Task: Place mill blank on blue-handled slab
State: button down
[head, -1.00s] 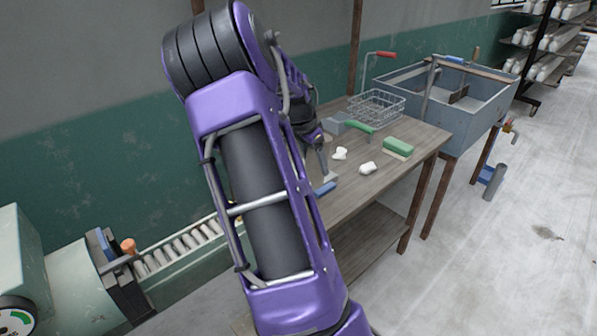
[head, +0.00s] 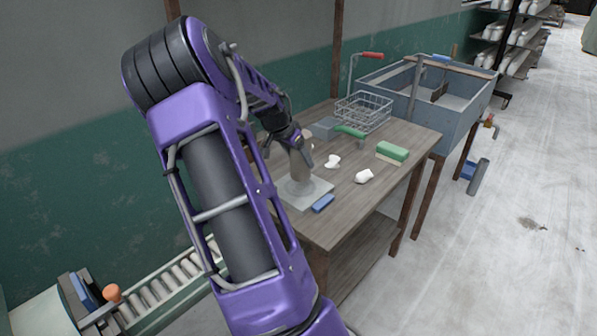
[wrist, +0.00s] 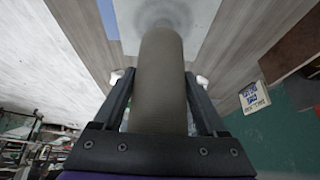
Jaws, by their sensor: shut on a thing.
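The mill blank (head: 304,163) is a grey-brown cylinder, upright in my gripper (head: 299,140). In the wrist view the blank (wrist: 160,85) fills the space between my two dark fingers, which are shut on it. Its far end is over the pale grey slab (head: 316,190) with the blue handle (head: 323,203), at the near left of the wooden table. The slab (wrist: 203,18) also shows in the wrist view, with a dim round patch around the blank's end. Whether the blank touches the slab I cannot tell.
A green-handled grey slab (head: 349,131) and a wire basket (head: 363,113) are farther back on the table (head: 375,195). Two white lumps (head: 333,161) (head: 364,176) and a green block (head: 392,151) lie to the right. A grey sink (head: 455,122) stands beyond.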

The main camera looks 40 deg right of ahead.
aim_at(299, 167)
jog(key=shift+f, duration=1.9)
jog(key=shift+f+b, duration=0.1)
jog(key=shift+b, duration=0.2)
grip_release()
jog(key=p+v, duration=0.1)
jog(key=v, duration=1.1)
jog(key=shift+p, duration=0.4)
